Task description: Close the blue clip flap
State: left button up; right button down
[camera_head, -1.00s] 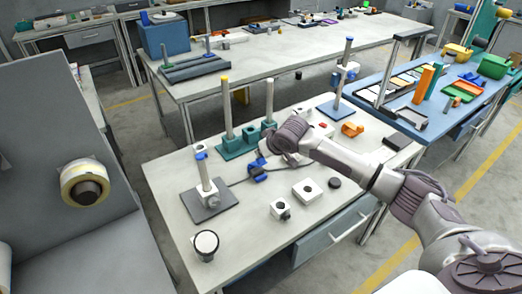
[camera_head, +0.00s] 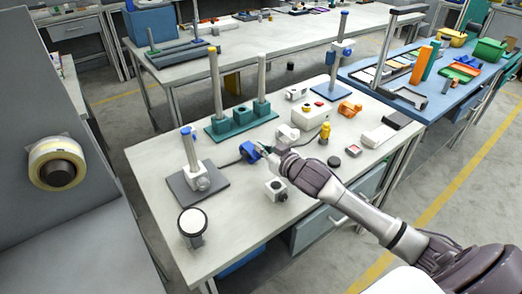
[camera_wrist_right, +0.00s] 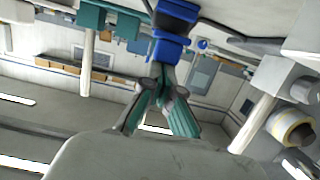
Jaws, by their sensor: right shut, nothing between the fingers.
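The blue clip (camera_head: 248,151) lies on the near workbench, between the post on a dark base and the teal block with two posts. In the wrist view the blue clip (camera_wrist_right: 170,46) fills the top middle, just beyond my fingertips. My right gripper (camera_head: 264,149) is low over the bench at the clip's right side. Its teal fingers converge and are shut with nothing between them, as the wrist view shows (camera_wrist_right: 162,76). The tips look very close to the clip; I cannot tell whether they touch. The flap's angle is too small to tell. My left gripper is out of view.
A post on a dark base (camera_head: 208,190) stands left of the clip. The teal block (camera_head: 222,129) is behind it. A yellow-topped cylinder (camera_head: 324,132) stands to the right.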

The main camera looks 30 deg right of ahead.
dwell(0.5)
jog(key=shift+r+p, duration=0.45)
jog(key=s+d+r+p, duration=0.1)
jog(key=s+r+p, duration=0.1)
jog(key=s+r, duration=0.3)
jog(key=v, duration=0.4)
jog(key=shift+s+f, duration=0.2)
jog(key=shift+s, duration=0.15)
